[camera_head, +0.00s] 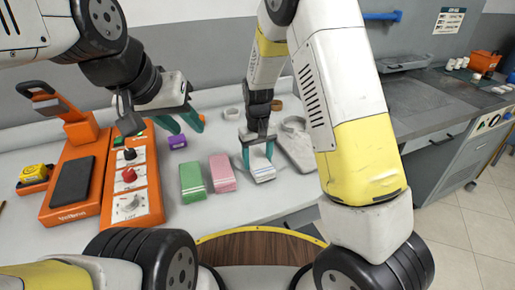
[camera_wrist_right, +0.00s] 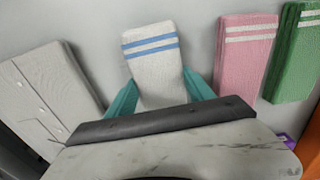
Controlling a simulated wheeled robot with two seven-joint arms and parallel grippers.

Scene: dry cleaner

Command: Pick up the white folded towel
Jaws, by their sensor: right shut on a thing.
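The white folded towel (camera_head: 262,174) has blue stripes and is at the middle of the table in the head view. My right gripper (camera_head: 257,150) is over it, with its teal fingers on either side, shut on it. In the right wrist view the towel (camera_wrist_right: 155,65) sits between the two teal fingers (camera_wrist_right: 160,95), its striped end pointing away. I cannot tell whether it is clear of the table. My left gripper (camera_head: 187,120) is above the table further left, its teal fingers apart and nothing between them.
A pink towel (camera_head: 221,172) and a green towel (camera_head: 193,182) lie left of the white one. An orange device (camera_head: 75,180), an orange control panel (camera_head: 130,190) and a purple object (camera_head: 177,142) are further left.

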